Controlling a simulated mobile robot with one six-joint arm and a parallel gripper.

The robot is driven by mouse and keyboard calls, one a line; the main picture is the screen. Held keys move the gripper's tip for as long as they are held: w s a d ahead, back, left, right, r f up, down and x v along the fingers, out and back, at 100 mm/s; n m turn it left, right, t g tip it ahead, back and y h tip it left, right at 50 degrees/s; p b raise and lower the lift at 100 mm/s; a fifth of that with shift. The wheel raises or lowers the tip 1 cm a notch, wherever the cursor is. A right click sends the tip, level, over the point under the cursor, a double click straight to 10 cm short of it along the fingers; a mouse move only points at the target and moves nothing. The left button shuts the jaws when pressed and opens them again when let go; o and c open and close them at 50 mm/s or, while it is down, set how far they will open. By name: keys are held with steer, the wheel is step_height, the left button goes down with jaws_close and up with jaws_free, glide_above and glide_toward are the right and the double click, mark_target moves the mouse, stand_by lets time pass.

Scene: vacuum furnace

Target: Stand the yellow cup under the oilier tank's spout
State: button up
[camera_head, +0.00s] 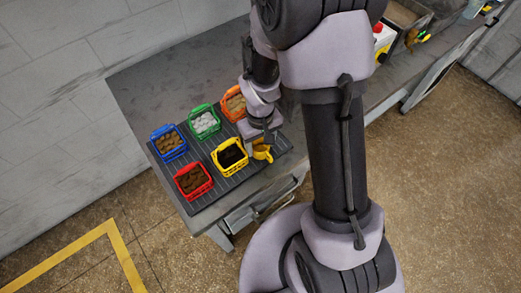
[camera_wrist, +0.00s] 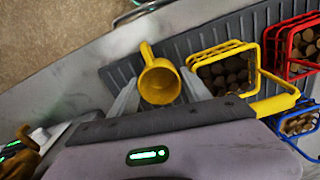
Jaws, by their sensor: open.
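The yellow cup (camera_wrist: 160,82) stands on the dark ribbed mat, with its handle pointing away from my gripper in the wrist view. My gripper (camera_wrist: 161,92) is open, with one finger on each side of the cup; I cannot tell whether either finger touches it. In the head view the cup (camera_head: 262,152) shows at the mat's right edge, just below my gripper (camera_head: 263,138), partly hidden by it. I cannot make out an oilier tank or its spout in either view.
Several baskets stand on the mat (camera_head: 216,178), including yellow (camera_head: 230,157), red (camera_head: 193,181), blue (camera_head: 168,142) and green (camera_head: 204,122). The yellow basket (camera_wrist: 222,70) is close beside the right finger. A white and red object (camera_head: 383,36) and a grey bin stand farther along the bench.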

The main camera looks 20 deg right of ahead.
steer(key=shift+f, duration=0.4)
steer(key=shift+r, duration=0.1)
